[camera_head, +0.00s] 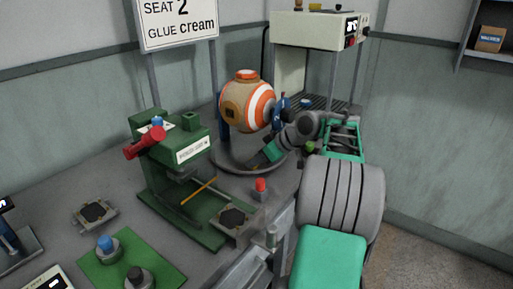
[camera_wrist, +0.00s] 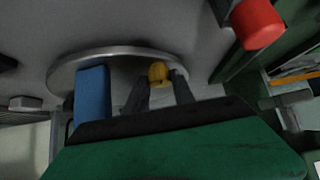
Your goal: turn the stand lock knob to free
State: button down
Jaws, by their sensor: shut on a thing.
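In the wrist view the base rim (camera_wrist: 62,74) and one blue upright (camera_wrist: 92,95) show. A small yellow knob (camera_wrist: 159,72), which I take for the stand lock knob, sits at the base's edge. My gripper (camera_wrist: 160,90) is shut on it, with one dark finger on each side. In the head view my gripper (camera_head: 258,160) is low at the base's right front, and it hides the knob.
A green press (camera_head: 178,150) with a red handle stands left of the stand. A red button (camera_head: 260,187) is close in front of my gripper; it also shows in the wrist view (camera_wrist: 257,24). A white control box (camera_head: 312,32) stands on a frame behind.

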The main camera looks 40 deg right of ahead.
jog(key=shift+n+y+p, duration=0.3)
jog(key=shift+n+p, duration=0.1)
jog(key=shift+p, duration=0.1)
jog(key=c, duration=1.1)
grip_release()
jog(key=shift+o, duration=0.2)
jog(key=p+v, duration=0.2)
jog(key=v, duration=0.5)
jog(key=shift+s+d+r, duration=0.15)
jog(key=shift+s+r, duration=0.05)
jog(key=shift+r, duration=0.1)
